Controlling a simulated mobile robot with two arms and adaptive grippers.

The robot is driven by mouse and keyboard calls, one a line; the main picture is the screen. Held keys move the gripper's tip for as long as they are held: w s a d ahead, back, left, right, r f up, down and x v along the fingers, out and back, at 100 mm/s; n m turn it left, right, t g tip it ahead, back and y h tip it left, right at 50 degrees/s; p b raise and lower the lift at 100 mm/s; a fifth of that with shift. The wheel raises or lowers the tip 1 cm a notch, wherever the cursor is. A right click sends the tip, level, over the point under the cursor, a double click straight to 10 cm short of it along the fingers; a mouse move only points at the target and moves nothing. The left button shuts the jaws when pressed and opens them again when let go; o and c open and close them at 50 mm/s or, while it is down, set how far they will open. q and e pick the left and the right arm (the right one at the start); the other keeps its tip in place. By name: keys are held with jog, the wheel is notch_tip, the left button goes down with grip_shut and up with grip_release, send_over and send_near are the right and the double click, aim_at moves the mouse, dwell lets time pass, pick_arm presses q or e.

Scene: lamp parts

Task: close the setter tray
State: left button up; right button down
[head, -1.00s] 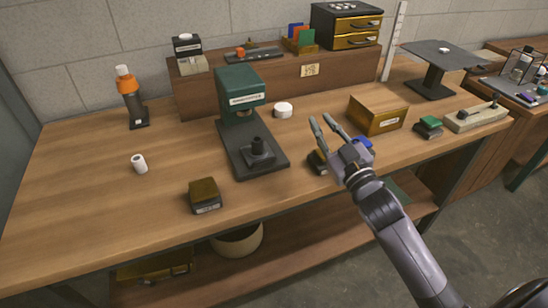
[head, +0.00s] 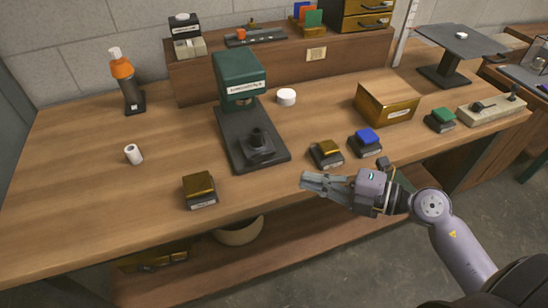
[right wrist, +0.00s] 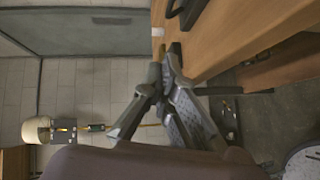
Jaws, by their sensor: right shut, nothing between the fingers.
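The setter (head: 240,80) is a green-headed machine with a white label, standing on the bench against the raised back shelf. Its dark tray (head: 236,137) sticks out toward the bench's front edge, and a black fixture with a knob (head: 257,147) sits on it. My right gripper (head: 306,181) is shut and empty, to the right of and in front of the tray, near the front edge and apart from the tray. In the right wrist view its fingers (right wrist: 160,68) are together. My left gripper is not in view.
Gold-topped blocks (head: 200,190) (head: 326,153) and a blue-topped block (head: 365,142) stand beside the tray. A white cylinder (head: 133,154) and an orange-topped bottle (head: 127,82) are at left. A gold box (head: 388,104) is at right. Bench left of the tray is mostly clear.

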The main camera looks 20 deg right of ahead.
aim_at(258, 128)
jog(key=x, duration=0.3)
jog(key=p+x, duration=0.1)
jog(key=x, duration=0.3)
jog(key=shift+w+r, duration=0.15)
jog(key=shift+r, duration=0.05)
jog(key=w, duration=0.2)
jog(key=w+f, duration=0.1)
jog(key=shift+w+a, duration=0.1)
jog(key=shift+a, duration=0.25)
jog(key=shift+w+f, duration=0.15)
jog(key=shift+w, duration=0.4)
jog(key=shift+w, duration=0.1)
jog(key=w, duration=0.1)
jog(key=w+p, duration=0.1)
jog(key=w, duration=0.2)
jog(key=shift+r, duration=0.25)
jog(key=w, duration=0.7)
jog(key=shift+w+a+f, duration=0.1)
jog(key=shift+w+f, duration=0.1)
jog(key=shift+w, duration=0.05)
jog(key=shift+r+p, duration=0.15)
jog(key=shift+p, duration=0.15)
